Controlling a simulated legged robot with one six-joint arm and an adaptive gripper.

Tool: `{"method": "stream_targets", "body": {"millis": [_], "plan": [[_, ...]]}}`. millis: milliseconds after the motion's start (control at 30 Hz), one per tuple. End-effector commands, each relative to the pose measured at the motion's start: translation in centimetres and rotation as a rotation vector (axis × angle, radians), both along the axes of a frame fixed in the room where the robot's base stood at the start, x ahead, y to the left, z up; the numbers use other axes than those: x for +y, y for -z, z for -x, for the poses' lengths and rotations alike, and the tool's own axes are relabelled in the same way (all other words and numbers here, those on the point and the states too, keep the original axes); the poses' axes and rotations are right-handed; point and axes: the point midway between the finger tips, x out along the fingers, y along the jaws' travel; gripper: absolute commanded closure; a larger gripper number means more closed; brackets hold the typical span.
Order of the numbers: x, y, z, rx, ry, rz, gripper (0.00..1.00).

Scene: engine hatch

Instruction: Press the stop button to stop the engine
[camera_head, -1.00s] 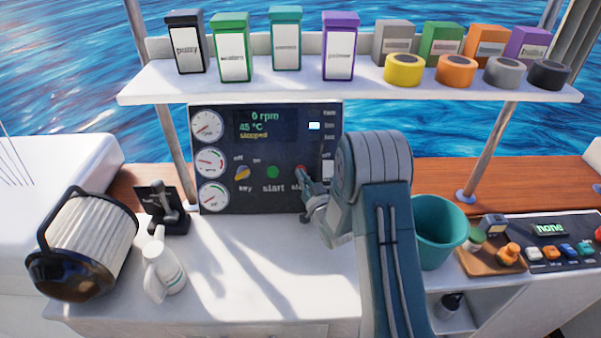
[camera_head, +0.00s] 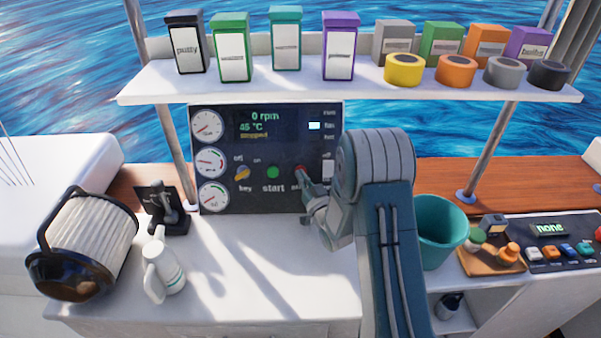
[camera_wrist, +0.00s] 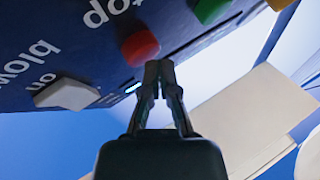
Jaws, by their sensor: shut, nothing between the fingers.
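The dark engine panel (camera_head: 225,140) stands at the back of the white counter. Its display (camera_head: 265,124) reads 0 rpm, 45 °C and a yellow line that looks like "stopped". The red stop button (camera_head: 300,170) is at the panel's lower right, partly covered by my gripper. It also shows in the wrist view (camera_wrist: 139,47), below the word "stop". My gripper (camera_wrist: 159,68) is shut and empty, its tips at the lower edge of the red button; I cannot tell whether they touch it. The green start button (camera_head: 273,172) and yellow key switch (camera_head: 242,173) are to the left.
A white blower switch (camera_wrist: 66,95) sits near the red button. A shelf (camera_head: 350,84) with boxes and tape rolls runs above the panel.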

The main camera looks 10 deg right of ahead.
Motion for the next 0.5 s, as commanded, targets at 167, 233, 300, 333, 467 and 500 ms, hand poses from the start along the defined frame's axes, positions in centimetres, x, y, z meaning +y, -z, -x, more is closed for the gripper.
{"method": "stream_targets", "body": {"millis": [167, 233, 300, 333, 467, 500], "plan": [[0.15, -0.39, 0.72, 0.0, 0.0, 0.0, 1.0], [0.18, -0.39, 0.79, 0.0, 0.0, 0.0, 1.0], [0.17, -0.38, 0.77, 0.0, 0.0, 0.0, 1.0], [0.17, -0.38, 0.77, 0.0, 0.0, 0.0, 1.0], [0.18, -0.42, 0.84, 0.0, 0.0, 0.0, 1.0], [0.21, -0.49, 0.99, 0.0, 0.0, 0.0, 1.0]]}}
